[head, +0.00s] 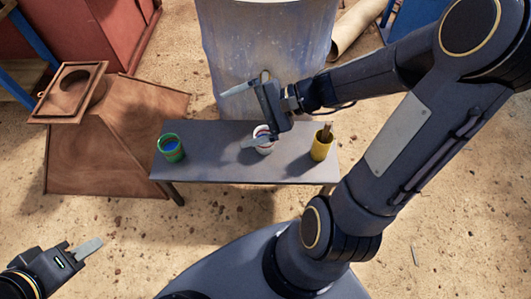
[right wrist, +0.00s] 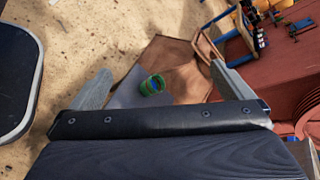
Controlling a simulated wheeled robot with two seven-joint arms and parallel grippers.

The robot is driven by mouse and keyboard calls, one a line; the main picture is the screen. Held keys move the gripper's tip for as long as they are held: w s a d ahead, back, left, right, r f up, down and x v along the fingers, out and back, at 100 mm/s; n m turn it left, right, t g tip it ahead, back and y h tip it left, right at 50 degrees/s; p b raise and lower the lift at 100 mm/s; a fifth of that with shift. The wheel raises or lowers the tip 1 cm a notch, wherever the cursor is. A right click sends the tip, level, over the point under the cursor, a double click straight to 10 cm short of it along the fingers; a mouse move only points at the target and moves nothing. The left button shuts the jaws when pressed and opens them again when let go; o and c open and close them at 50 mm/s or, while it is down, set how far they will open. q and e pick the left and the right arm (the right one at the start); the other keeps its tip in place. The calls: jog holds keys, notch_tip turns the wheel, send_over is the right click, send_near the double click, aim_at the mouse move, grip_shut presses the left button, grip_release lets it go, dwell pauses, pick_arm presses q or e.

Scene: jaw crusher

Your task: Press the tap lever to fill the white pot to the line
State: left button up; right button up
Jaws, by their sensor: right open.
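The white pot (head: 266,149) stands on the grey bench (head: 215,155), between a green pot (head: 171,148) and a yellow pot (head: 321,146). It is partly hidden by my right gripper, and its fill line and level cannot be made out. My right gripper (head: 246,115) is open, its fingers spread above the bench in front of the grey drum (head: 262,40). Nothing shows between the fingers. A small tan part (head: 265,75) shows just above the gripper against the drum; I cannot tell if it is the tap. My left gripper (head: 84,249) is low at the left, away from the bench.
The green pot holds something blue, and the yellow pot has brown sticks in it. Rusty plates (head: 100,155) and a square frame (head: 70,90) lie left of the bench. A red machine (head: 95,35) stands behind. Sandy ground is clear in front.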

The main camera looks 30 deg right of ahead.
jog(key=w+d+f+m+t+b, duration=0.2)
jog(key=w+d+f+m+b, duration=0.15)
jog(key=f, duration=0.35)
jog(key=w+d+f+m+t+b, duration=0.2)
jog(key=w+d+f+m+t, duration=0.1)
jog(key=f+m, duration=0.3)
jog(key=m+t+h+b, duration=0.3)
jog(key=m+h+b, duration=0.2)
jog(key=m+h, duration=0.4)
send_near(258, 131)
jog(key=shift+m, duration=0.65)
jog(key=b+x, duration=0.2)
jog(key=x, duration=0.3)
jog(key=shift+f, duration=0.25)
jog(key=shift+w+b, duration=0.3)
jog(key=shift+w, duration=0.1)
pick_arm(q)
notch_tip(258, 131, down, 15)
jog(key=shift+f, duration=0.2)
